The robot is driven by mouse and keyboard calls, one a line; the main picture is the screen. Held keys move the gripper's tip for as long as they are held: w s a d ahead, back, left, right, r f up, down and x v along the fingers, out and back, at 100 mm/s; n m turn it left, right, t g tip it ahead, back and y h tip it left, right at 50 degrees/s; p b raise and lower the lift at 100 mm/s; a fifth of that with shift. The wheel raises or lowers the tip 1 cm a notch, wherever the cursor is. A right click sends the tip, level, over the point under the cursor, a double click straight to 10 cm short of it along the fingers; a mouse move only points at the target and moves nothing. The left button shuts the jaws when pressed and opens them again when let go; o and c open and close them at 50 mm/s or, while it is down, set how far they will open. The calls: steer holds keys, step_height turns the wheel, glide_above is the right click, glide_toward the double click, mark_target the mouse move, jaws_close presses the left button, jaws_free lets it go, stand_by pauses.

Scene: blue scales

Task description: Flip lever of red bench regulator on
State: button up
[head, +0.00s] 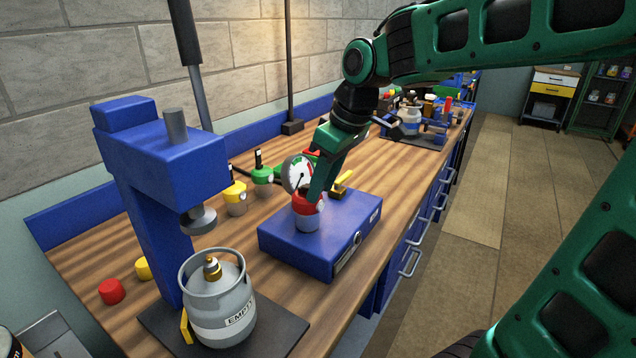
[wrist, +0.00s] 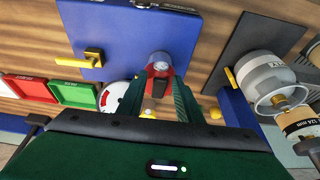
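The red bench regulator (head: 306,203), with a pale grey lower end, shows at the blue scale (head: 345,225) in the head view. In the wrist view its red body (wrist: 160,72) lies between my green fingers, with the grey round end towards the blue panel. My gripper (head: 316,190) points down and its fingers appear closed on the red body from both sides; it also shows in the wrist view (wrist: 159,82). I cannot make out the regulator's lever, and cannot tell whether its grey end touches the scale. A round white gauge (head: 298,174) is close beside my fingers.
Yellow (head: 235,197) and green (head: 262,175) regulators with black levers stand behind. A blue press (head: 160,160) and grey gas cylinder (head: 222,300) are at the left. Bare bench lies between press and scale.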

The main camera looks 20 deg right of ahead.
steer(key=shift+r, duration=0.2)
steer(key=v, duration=1)
steer(key=shift+r, duration=0.25)
steer(key=shift+f, duration=0.1)
steer(key=s+d+f+m+g+h, duration=0.1)
steer(key=s+d+f+m, duration=0.5)
steer(key=s+f, duration=0.4)
steer(key=s+d+f+m+g+h, duration=0.1)
steer(key=s+d+f+m+g, duration=0.1)
steer(key=s+d+f+m, duration=0.5)
steer(key=s+d+f, duration=0.1)
steer(key=s+f, duration=0.2)
steer(key=s, duration=0.1)
steer(key=shift+f, duration=0.15)
steer(key=shift+w+f, duration=0.25)
steer(key=shift+w, duration=0.45)
